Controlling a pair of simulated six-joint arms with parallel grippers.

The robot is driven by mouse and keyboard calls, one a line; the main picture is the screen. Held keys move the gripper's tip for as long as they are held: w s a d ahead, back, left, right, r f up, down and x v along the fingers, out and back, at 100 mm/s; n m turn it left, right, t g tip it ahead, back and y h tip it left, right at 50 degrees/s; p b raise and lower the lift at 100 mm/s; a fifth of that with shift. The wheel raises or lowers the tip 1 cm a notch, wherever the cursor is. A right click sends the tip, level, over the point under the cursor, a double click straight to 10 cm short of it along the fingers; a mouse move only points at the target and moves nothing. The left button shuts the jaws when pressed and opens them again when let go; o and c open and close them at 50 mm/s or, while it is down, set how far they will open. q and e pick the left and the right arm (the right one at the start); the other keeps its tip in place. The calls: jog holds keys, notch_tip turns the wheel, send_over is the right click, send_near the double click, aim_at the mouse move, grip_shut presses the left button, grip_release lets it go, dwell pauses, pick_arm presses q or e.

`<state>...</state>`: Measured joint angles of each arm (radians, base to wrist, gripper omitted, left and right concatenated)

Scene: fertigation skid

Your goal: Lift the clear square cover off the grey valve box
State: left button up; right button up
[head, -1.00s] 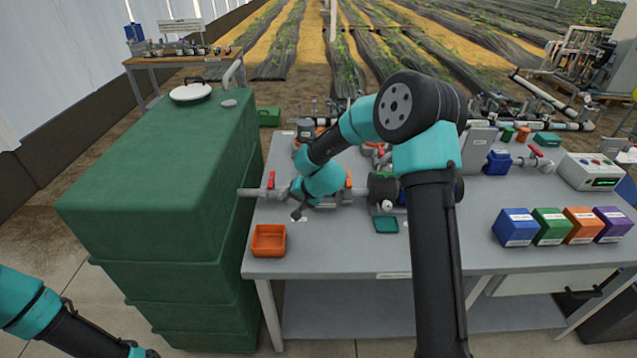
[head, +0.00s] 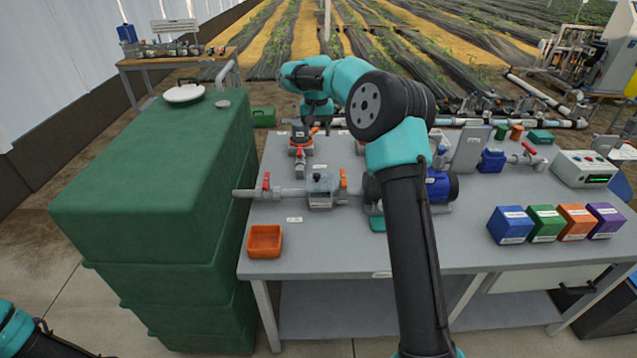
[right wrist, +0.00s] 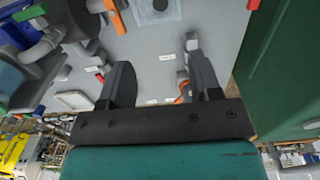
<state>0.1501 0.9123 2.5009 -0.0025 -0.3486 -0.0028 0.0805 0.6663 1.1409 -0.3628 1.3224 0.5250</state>
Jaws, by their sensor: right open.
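The grey valve box (head: 321,203) sits in the pipe run on the grey bench, between a red-handled and an orange-handled valve. Its clear square cover (head: 321,183) lies on top. In the right wrist view the covered box shows at the top edge, partly cut off (right wrist: 157,10). My right gripper (head: 314,130) is behind the box, farther from me, over the back of the bench and pointing down. In the right wrist view its two fingers are apart with nothing between them (right wrist: 158,65). My left gripper is out of view.
An orange tray (head: 265,242) stands at the bench's front left. A tall green tank (head: 150,190) stands left of the bench. A black-and-orange fitting (head: 300,138) is close to my right gripper. Several coloured boxes (head: 550,222) stand at the right.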

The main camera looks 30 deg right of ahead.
jog(key=shift+f, duration=0.1)
send_over(317, 175)
notch_tip(317, 175, down, 12)
jog(key=shift+w+f, duration=0.1)
jog(key=shift+w, duration=0.05)
dwell(0.4)
jog(key=shift+f, duration=2.55)
jog(key=shift+c, duration=0.4)
jog(key=c, duration=1)
jog(key=shift+o, duration=0.2)
jog(key=shift+r, duration=0.15)
